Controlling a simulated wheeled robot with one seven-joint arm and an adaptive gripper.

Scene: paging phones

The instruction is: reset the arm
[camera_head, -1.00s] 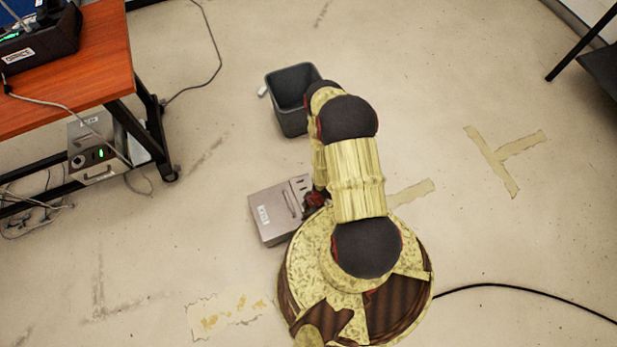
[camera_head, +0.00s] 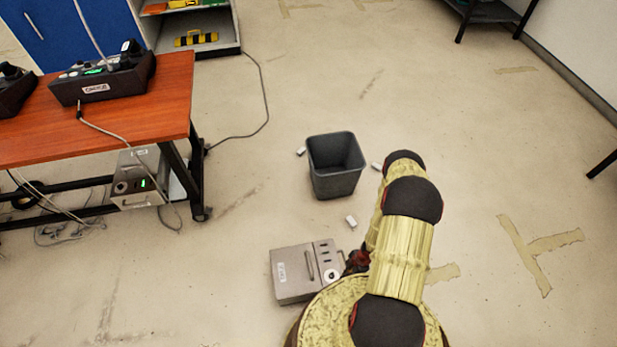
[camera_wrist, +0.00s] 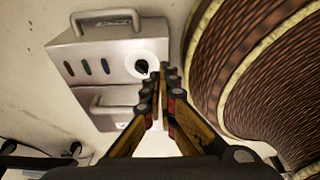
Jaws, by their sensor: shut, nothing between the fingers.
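My gripper (camera_wrist: 162,85) is shut and empty in the wrist view, its fingertips together and pointing toward a grey metal box with a handle, slots and a round white dial. The same kind of grey box (camera_head: 296,275) stands on the floor just left of my base in the head view. There my gripper (camera_head: 356,262) is small and partly hidden beside the box's right side. I cannot tell whether the fingertips touch the box. My arm is folded, with its upper links above my base.
A dark bin (camera_head: 335,180) stands on the floor ahead, with several small white pieces around it. An orange-topped table (camera_head: 120,130) at left bears phone units (camera_head: 104,78). Another grey box (camera_head: 139,178) sits under it. The floor at right is mostly clear.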

